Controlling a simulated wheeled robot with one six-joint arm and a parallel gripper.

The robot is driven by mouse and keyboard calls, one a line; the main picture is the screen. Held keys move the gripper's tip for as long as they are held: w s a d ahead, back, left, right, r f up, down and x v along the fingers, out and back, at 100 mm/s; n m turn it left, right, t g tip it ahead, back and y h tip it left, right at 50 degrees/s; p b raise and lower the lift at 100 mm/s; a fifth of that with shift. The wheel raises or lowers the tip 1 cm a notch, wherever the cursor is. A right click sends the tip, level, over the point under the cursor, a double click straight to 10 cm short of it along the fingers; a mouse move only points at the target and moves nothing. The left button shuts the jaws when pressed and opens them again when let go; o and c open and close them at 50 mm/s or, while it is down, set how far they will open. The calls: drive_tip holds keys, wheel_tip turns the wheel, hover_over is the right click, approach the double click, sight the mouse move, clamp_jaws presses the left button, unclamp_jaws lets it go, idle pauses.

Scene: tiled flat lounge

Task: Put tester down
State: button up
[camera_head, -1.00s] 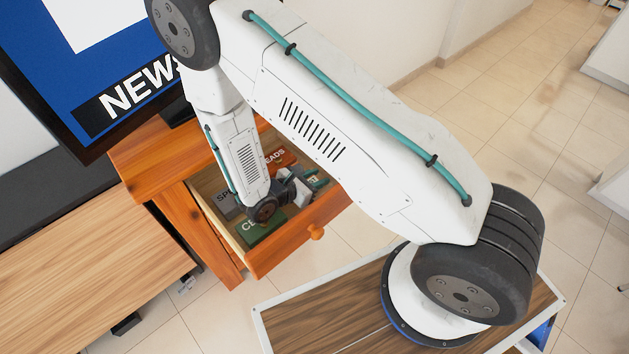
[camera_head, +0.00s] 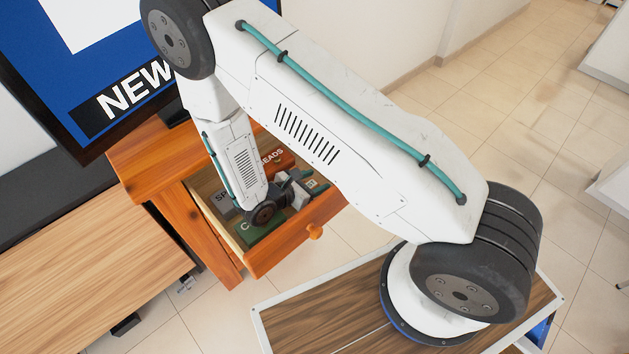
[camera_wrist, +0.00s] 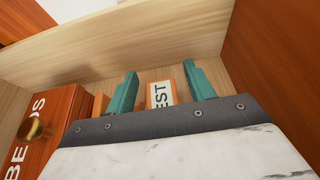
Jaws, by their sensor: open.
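The tester (camera_wrist: 160,92) is an orange-brown box with a white label reading "EST" in the wrist view. It sits inside the open wooden drawer (camera_head: 290,246), near the drawer's wall. My gripper (camera_wrist: 161,88) has its two teal fingers apart, one on each side of the tester's label. I cannot tell if a finger touches the box. In the head view my gripper (camera_head: 308,183) is low in the drawer at its right end, and the tester is mostly hidden there.
The drawer also holds an orange beads box (camera_head: 276,159), a grey box (camera_head: 222,201) and a green box (camera_head: 257,237). The beads box stands left of the gripper in the wrist view (camera_wrist: 62,125). A TV (camera_head: 105,75) stands above. Tiled floor lies right.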

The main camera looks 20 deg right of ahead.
drive_tip(key=v, duration=1.1)
drive_tip(key=shift+s+a+r, duration=0.1)
drive_tip(key=shift+a+r, duration=0.05)
drive_tip(key=shift+a, duration=0.15)
drive_tip(key=s+d+r+m+g+y, duration=0.1)
drive_tip(key=d+r+m+g+y, duration=0.2)
drive_tip(key=r, duration=0.5)
drive_tip(key=s+d+r+m+g, duration=0.1)
drive_tip(key=d+r+m, duration=0.35)
drive_tip(key=r, duration=0.35)
drive_tip(key=s+d+r+m+g+y, duration=0.1)
drive_tip(key=d+r+m+g+y, duration=0.15)
drive_tip(key=r+m, duration=0.45)
drive_tip(key=s+d+r+m+t+y, duration=0.2)
drive_tip(key=s+r+m+y, duration=0.1)
drive_tip(key=s+r, duration=0.4)
drive_tip(key=s+d+r+m+t+y, duration=0.1)
drive_tip(key=s+r+m+y, duration=0.3)
drive_tip(key=s+r, duration=0.3)
drive_tip(key=shift+s+d+r+t, duration=0.25)
drive_tip(key=shift+s+d+t, duration=0.1)
drive_tip(key=shift+s, duration=0.45)
drive_tip(key=shift+y, duration=0.25)
